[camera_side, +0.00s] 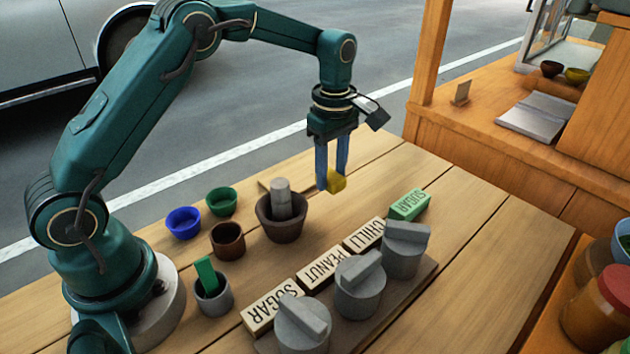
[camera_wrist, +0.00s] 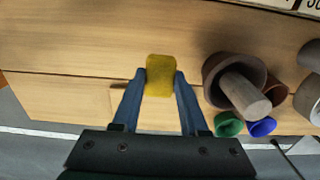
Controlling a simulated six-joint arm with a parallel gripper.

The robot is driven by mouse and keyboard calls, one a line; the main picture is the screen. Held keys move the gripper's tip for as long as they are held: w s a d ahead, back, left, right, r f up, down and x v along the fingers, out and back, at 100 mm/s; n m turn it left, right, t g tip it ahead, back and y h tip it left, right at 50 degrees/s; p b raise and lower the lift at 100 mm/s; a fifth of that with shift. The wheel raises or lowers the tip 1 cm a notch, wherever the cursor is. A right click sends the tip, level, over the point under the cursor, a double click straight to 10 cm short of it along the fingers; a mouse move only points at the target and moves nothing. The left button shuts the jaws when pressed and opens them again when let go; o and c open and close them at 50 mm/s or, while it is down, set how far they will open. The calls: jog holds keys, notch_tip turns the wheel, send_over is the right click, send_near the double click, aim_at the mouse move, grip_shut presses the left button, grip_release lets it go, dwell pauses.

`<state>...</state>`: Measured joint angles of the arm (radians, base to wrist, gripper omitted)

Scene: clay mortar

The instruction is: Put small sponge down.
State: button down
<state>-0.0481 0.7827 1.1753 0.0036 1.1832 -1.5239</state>
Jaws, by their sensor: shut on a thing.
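The small sponge (camera_side: 337,181) is yellow and sits between the blue fingers of my gripper (camera_side: 331,172). My gripper is shut on it and holds it above the wooden table, to the right of the clay mortar. In the wrist view the sponge (camera_wrist: 161,75) shows between the two fingertips (camera_wrist: 160,82), with bare table around it. The clay mortar (camera_side: 283,228) stands on the table with a grey pestle (camera_side: 281,199) in it. In the wrist view the mortar (camera_wrist: 222,72) is to the right of the sponge.
Blue (camera_side: 184,222), green (camera_side: 221,201) and brown (camera_side: 228,241) bowls stand left of the mortar. A grey cup (camera_side: 213,295) holds a green item. Clear table (camera_side: 385,160) lies behind the sponge.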

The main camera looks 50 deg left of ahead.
aim_at(335, 207)
jog(key=shift+w+d+f, duration=0.2)
jog(key=shift+d+f, duration=0.25)
jog(key=shift+f, duration=1.85)
jog(key=shift+f, duration=0.15)
jog(key=shift+c, duration=2.2)
grip_release()
